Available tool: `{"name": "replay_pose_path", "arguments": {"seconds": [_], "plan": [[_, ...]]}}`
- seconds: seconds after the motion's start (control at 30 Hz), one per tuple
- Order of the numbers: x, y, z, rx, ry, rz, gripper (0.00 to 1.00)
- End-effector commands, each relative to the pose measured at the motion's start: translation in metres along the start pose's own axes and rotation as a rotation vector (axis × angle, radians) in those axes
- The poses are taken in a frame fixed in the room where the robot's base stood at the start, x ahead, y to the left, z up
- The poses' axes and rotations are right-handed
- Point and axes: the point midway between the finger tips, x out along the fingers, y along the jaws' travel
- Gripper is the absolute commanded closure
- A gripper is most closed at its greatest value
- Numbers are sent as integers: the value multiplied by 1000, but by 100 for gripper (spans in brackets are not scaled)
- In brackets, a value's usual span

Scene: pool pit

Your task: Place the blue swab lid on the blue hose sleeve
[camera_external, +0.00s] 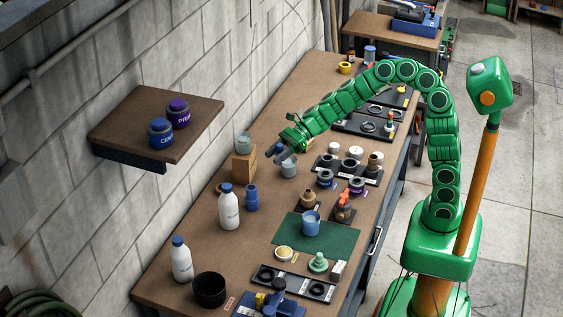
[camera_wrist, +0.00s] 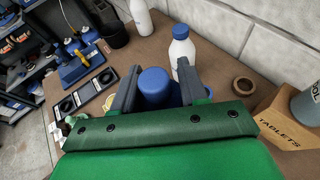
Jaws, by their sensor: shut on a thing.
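My gripper (camera_external: 279,153) hangs above the bench near the wooden box. In the wrist view my gripper (camera_wrist: 155,92) is shut on the blue swab lid (camera_wrist: 154,84), a rounded blue piece between the two grey fingers. In the external view the lid is too small to make out clearly. The blue hose sleeve (camera_external: 251,198) stands upright on the bench beside the white bottle, nearer the camera than my gripper and apart from it. In the wrist view the sleeve is mostly hidden behind the lid and right finger.
A white bottle (camera_external: 229,207) with a blue cap stands by the sleeve. A wooden box (camera_external: 243,167) bears a grey jar (camera_external: 243,142). A grey cup (camera_external: 289,169) stands under my gripper. Black racks line the bench's right side.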

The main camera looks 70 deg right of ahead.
Motion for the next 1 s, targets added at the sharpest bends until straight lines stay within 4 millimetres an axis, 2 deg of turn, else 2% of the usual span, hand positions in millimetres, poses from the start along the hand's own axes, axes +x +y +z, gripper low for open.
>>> {"name": "replay_pose_path", "arguments": {"seconds": [0.47,1.0], "plan": [[50,-39,-8,-1,2,2,86],[96,-69,-43,2,2,2,86]]}}
